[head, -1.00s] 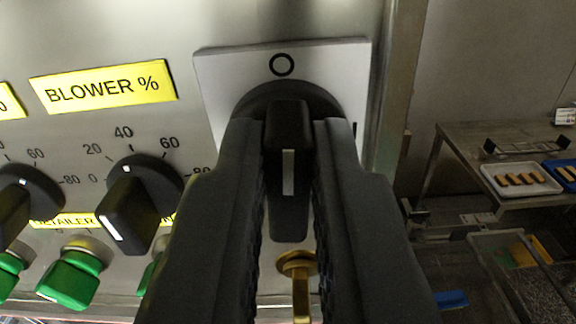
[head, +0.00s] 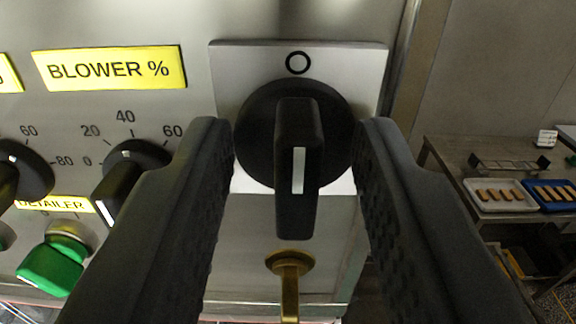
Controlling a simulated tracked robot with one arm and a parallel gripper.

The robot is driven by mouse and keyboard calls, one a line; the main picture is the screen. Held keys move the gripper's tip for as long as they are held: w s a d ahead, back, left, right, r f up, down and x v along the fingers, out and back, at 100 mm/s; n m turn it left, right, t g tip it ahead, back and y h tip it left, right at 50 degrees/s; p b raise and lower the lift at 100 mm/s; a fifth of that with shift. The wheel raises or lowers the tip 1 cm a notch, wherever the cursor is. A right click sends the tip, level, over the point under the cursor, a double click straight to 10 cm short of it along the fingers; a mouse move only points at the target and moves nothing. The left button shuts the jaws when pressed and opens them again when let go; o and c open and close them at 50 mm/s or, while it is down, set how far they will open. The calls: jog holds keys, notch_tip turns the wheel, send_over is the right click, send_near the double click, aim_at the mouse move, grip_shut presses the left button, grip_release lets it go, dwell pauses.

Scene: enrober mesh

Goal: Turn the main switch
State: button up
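The main switch (head: 297,205) is a black rotary handle with a white stripe, on a round black base and a pale square plate (head: 229,65). An O mark is at the top of the plate. The handle stands upright in the picture, its striped end pointing down. My gripper (head: 290,135) is open, one finger on each side of the handle. Clear gaps show between both fingers and the handle, so it holds nothing. The fingers hide the plate's lower left and right parts.
A brass key-like piece (head: 290,285) sits below the switch. The panel's edge is right of the plate. A bench with a white tray (head: 470,200) and blue tray (head: 531,203) stands beyond.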

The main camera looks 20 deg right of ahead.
jog(key=shift+s, duration=0.1)
jog(key=b+v, duration=0.3)
jog(key=v, duration=1)
jog(key=shift+s, duration=0.25)
jog(key=shift+a, duration=0.1)
jog(key=shift+s+b, duration=0.1)
jog(key=shift+b, duration=0.2)
jog(key=s+d+f+n+g+y+b, duration=0.1)
jog(key=s+d+f+n+y+b, duration=0.2)
jog(key=s+f+y+b, duration=0.2)
jog(key=s+f+b, duration=0.3)
jog(key=s+b, duration=0.1)
jog(key=s, duration=0.2)
jog(key=shift+s+d+g+y+b, duration=0.2)
jog(key=shift+s+g+y+b, duration=0.1)
jog(key=shift+g, duration=0.1)
